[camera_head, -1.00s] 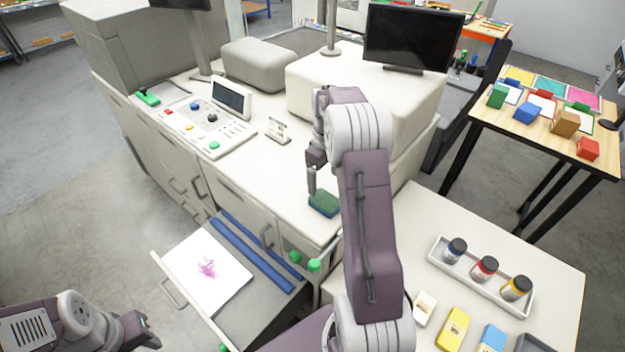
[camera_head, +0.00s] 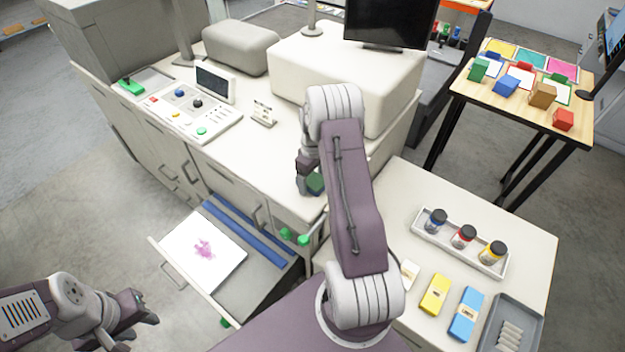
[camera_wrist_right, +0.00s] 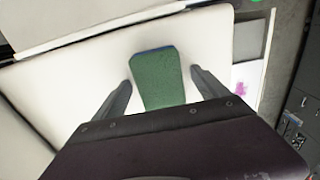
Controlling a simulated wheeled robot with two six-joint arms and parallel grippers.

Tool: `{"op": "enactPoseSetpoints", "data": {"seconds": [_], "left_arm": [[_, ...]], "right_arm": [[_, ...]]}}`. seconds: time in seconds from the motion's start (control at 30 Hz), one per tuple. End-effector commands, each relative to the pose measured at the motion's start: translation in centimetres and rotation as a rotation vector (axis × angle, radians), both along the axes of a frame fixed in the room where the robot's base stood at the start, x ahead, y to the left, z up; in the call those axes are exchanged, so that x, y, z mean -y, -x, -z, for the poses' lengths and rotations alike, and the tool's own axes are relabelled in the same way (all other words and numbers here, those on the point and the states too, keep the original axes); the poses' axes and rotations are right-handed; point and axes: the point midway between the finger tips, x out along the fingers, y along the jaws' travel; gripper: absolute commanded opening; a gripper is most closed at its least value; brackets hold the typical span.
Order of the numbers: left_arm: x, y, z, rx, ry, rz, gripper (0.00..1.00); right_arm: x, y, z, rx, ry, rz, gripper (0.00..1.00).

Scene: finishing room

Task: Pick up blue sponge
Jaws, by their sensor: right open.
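The sponge (camera_head: 316,183) lies on the white counter near its front corner, partly hidden by my right arm in the head view. In the right wrist view the sponge (camera_wrist_right: 160,82) shows a green top with a thin blue edge at its far end. My right gripper (camera_head: 303,184) is above the counter at the sponge. In the wrist view its two fingers are open, one on each side of the sponge with gaps between. My left gripper (camera_head: 132,312) is low at the left, away from the counter; its jaw opening is unclear.
An open drawer (camera_head: 270,267) with a white sheet (camera_head: 203,250) juts out below the counter. A side table (camera_head: 480,205) at the right holds a tray of jars (camera_head: 463,237), a yellow pack (camera_head: 435,294) and a blue pack (camera_head: 466,314). A control panel (camera_head: 190,112) stands left on the counter.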

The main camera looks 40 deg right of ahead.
Motion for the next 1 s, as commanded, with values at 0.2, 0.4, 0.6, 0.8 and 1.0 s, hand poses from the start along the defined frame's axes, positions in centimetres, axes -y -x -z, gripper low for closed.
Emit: {"op": "enactPoseSetpoints", "data": {"seconds": [0.2,0.4,0.6,0.8,1.0], "left_arm": [[0.0,0.0,0.1,0.000,0.000,0.000,0.36],[0.0,0.0,0.1,0.000,0.000,0.000,0.36],[0.0,0.0,0.1,0.000,0.000,0.000,0.36],[0.0,0.0,1.3,0.000,0.000,0.000,0.36],[0.0,0.0,3.3,0.000,0.000,0.000,0.36]], "right_arm": [[0.0,0.0,0.0,0.000,0.000,0.000,0.48],[0.0,0.0,0.0,0.000,0.000,0.000,0.21],[0.0,0.0,0.0,0.000,0.000,0.000,0.21],[0.0,-0.1,-1.5,0.003,0.001,0.000,0.21],[-1.4,1.1,-4.8,0.002,0.001,-0.002,0.21]]}}
